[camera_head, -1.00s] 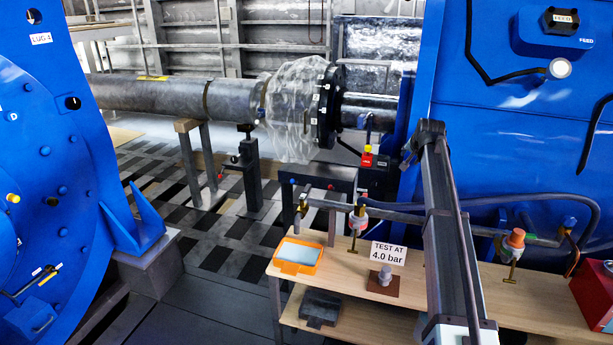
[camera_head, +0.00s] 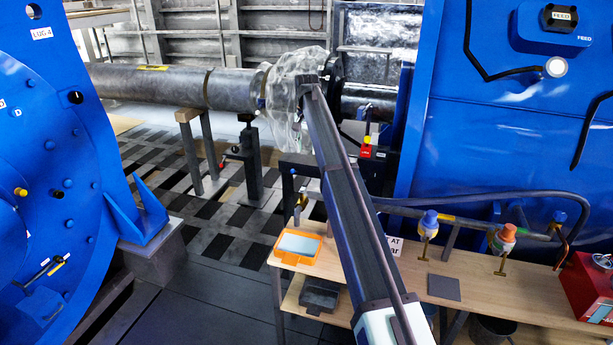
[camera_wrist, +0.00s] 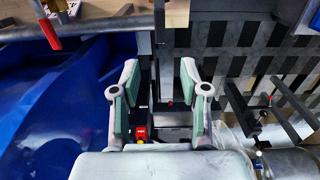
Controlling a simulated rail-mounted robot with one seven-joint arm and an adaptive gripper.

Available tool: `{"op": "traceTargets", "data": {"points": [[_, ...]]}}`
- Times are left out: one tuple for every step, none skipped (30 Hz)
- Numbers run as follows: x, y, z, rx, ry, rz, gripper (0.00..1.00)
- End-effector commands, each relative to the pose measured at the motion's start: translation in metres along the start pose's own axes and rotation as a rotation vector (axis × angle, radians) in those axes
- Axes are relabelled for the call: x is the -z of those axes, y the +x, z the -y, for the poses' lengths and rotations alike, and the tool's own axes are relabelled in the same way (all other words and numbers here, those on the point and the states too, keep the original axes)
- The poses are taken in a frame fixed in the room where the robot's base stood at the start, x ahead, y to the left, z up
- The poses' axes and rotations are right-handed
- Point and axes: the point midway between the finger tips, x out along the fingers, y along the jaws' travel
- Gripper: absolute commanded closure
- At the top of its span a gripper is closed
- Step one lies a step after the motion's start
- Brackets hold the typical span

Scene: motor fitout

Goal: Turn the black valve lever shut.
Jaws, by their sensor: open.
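I cannot pick out the black valve lever with certainty. A dark pipe (camera_head: 470,222) with several valves runs above the bench. One valve has a blue top (camera_head: 430,218) and another an orange top (camera_head: 507,232). A small dark fitting with a brass stem (camera_head: 297,212) stands at the pipe's left end. In the wrist view a red lever (camera_wrist: 48,34) hangs at the upper left, left of my gripper. My gripper (camera_wrist: 159,68) is open, with nothing between its pale green pads. In the head view my arm hides it and the middle of the bench pipe.
The wooden bench (camera_head: 460,312) holds an orange tray (camera_head: 298,248) and a red box (camera_head: 588,285). A large blue housing (camera_head: 500,130) stands at the right, a blue flange (camera_head: 50,170) at the left. A yellow-and-red item (camera_head: 366,148) sits behind the bench.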

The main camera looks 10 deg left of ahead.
Motion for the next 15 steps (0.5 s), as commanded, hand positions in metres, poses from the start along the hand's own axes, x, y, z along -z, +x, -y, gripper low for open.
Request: {"op": "traceTargets", "data": {"points": [[-0.002, 0.009, -0.001, -0.001, 0.0, 0.002, 0.55], [-0.002, 0.015, -0.001, 0.0, 0.0, 0.001, 0.55], [-0.001, 0.023, -0.001, -0.001, 0.0, 0.002, 0.55], [-0.001, 0.029, -0.001, -0.001, 0.0, 0.002, 0.55], [-0.001, 0.035, -0.001, 0.0, 0.0, 0.001, 0.55], [-0.001, 0.043, -0.001, 0.0, 0.0, 0.001, 0.55], [-0.001, 0.049, -0.001, 0.0, 0.0, 0.001, 0.55], [-0.001, 0.054, -0.001, 0.0, 0.0, 0.001, 0.55], [-0.001, 0.062, -0.001, 0.0, 0.0, 0.001, 0.55], [-0.001, 0.068, -0.001, 0.0, 0.0, 0.001, 0.55], [-0.001, 0.074, -0.001, 0.0, 0.0, 0.001, 0.55], [-0.001, 0.081, -0.001, 0.0, 0.001, 0.001, 0.55], [-0.001, 0.086, -0.001, 0.0, 0.0, 0.0, 0.55], [-0.001, 0.092, -0.001, 0.0, 0.0, 0.0, 0.55], [-0.001, 0.098, -0.001, 0.0, 0.0, 0.001, 0.55]]}}
